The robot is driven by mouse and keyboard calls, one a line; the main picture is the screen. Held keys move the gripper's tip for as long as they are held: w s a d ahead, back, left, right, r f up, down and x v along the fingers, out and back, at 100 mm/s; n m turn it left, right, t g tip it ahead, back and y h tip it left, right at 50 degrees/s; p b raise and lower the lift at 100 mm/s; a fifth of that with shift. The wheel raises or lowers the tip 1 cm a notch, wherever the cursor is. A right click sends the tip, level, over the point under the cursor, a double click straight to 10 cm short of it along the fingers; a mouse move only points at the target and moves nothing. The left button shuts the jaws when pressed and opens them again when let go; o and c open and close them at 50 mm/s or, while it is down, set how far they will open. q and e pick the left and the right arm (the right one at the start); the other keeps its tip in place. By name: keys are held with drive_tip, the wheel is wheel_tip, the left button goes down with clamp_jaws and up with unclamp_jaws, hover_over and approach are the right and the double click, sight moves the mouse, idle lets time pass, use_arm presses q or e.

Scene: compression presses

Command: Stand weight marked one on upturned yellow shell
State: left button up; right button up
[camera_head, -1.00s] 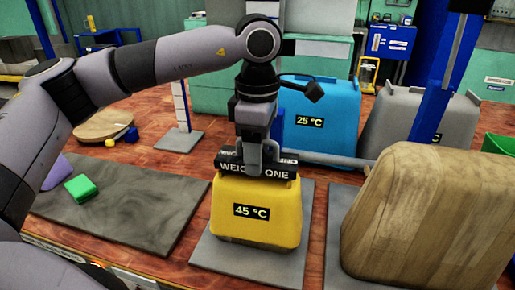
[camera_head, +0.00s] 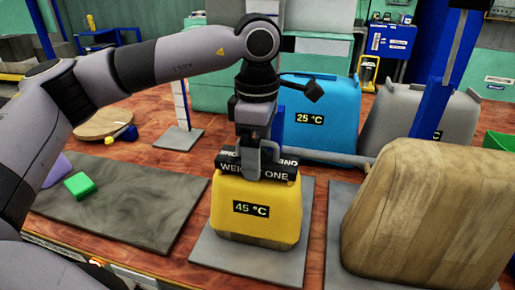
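The yellow shell (camera_head: 256,213), marked 45 °C, stands upturned on a grey plate (camera_head: 250,255). A black weight (camera_head: 278,172) marked WEIGHT ONE lies across its top and looks to be touching it. My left gripper (camera_head: 262,170) comes down from above at the weight, with a grey finger in front of its lettering. The far finger is hidden, so I cannot tell whether the gripper is closed on the weight. My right gripper is not in view.
A blue shell (camera_head: 325,115) marked 25 °C and a grey shell (camera_head: 400,125) stand behind. A large wooden-textured block (camera_head: 430,215) stands close on the right. A green block (camera_head: 80,184) lies on a dark mat (camera_head: 140,205) at left.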

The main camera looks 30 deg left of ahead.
use_arm(q)
drive_tip(key=shift+f, duration=0.2)
wheel_tip(320, 180, up, 8)
drive_tip(key=shift+f, duration=0.25)
idle(0.5)
